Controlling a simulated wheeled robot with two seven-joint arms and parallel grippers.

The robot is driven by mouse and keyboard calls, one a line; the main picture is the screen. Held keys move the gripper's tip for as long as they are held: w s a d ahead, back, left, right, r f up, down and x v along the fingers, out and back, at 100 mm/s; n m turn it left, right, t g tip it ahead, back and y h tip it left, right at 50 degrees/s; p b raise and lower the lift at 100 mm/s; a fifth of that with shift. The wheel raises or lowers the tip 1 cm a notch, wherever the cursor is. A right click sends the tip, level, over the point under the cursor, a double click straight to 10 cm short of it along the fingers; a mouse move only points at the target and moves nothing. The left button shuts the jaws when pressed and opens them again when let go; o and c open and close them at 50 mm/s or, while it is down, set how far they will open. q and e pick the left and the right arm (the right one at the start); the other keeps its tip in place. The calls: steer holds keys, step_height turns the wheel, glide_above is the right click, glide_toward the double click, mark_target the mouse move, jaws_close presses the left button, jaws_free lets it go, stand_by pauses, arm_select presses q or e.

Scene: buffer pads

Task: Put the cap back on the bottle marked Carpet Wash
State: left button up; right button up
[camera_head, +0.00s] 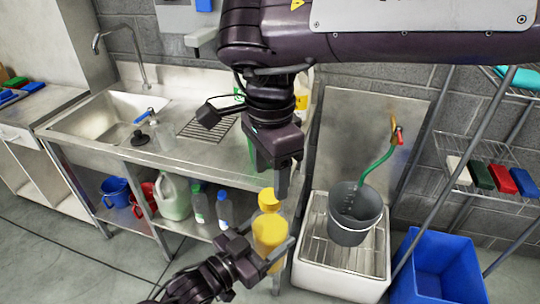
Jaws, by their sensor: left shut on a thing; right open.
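My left gripper (268,258), the lower one, is shut around a yellow bottle (270,232) and holds it up in front of the steel counter. A smaller rounded yellow piece (268,199) shows at the bottle's top; I cannot tell whether it is a cap, or whether it is seated or apart. No label can be read. My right gripper (276,188) is open, pointing down just above the yellow top. Its fingers partly overlap that top in the picture, and I cannot tell whether they touch it.
Several jugs and bottles, including a pale green jug (172,196), stand on the lower shelf. A sink (100,112) is at left. A grey bucket (354,214) stands on a white basin (340,284). A blue bin (437,270) is at right.

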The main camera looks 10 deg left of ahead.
mark_target(271, 195)
steer(key=shift+f, duration=2.35)
